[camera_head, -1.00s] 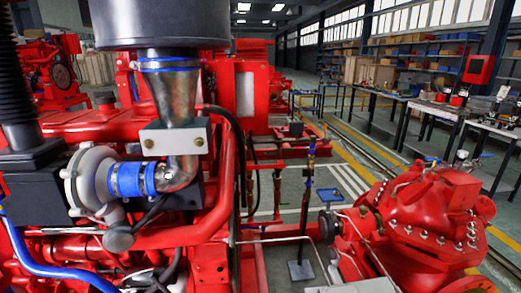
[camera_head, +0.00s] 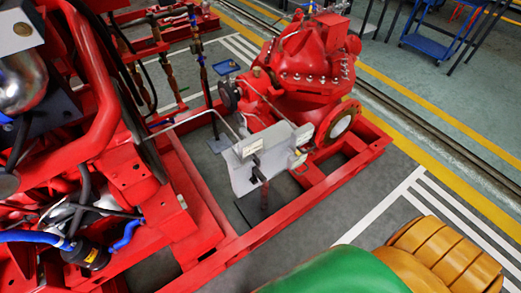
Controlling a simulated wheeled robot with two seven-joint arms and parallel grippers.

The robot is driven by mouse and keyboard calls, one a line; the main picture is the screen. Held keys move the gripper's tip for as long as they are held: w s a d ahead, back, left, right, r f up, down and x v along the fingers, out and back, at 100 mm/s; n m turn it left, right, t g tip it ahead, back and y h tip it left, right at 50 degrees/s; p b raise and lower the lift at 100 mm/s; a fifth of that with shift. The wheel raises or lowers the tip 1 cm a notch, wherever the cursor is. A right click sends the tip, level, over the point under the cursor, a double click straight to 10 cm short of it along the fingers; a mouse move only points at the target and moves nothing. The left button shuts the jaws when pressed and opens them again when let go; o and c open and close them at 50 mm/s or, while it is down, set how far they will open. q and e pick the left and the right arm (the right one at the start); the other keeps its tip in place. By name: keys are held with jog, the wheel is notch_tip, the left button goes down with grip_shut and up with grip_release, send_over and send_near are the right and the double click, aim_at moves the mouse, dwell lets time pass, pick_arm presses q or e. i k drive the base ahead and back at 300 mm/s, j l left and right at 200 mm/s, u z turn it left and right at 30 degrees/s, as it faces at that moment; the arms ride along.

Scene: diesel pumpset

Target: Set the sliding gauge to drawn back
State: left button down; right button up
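No part that I can tell for sure is the sliding gauge shows. A pale grey panel assembly (camera_head: 265,158) with small labels stands on a dark post in the middle of the view, on the red base frame beside the red pump (camera_head: 305,65). I cannot tell whether the gauge is part of it, and its faces are too small to read. Neither gripper can be made out in the view.
The red engine (camera_head: 85,130) fills the left side. The red base frame (camera_head: 265,232) runs below the panel. A large green and orange rounded shape (camera_head: 440,255) is close at the bottom right; I cannot tell what it is. A blue cart (camera_head: 435,40) stands at the back right.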

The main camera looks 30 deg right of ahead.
aim_at(247, 150)
jog(key=k+z, duration=0.15)
jog(key=z, duration=0.6)
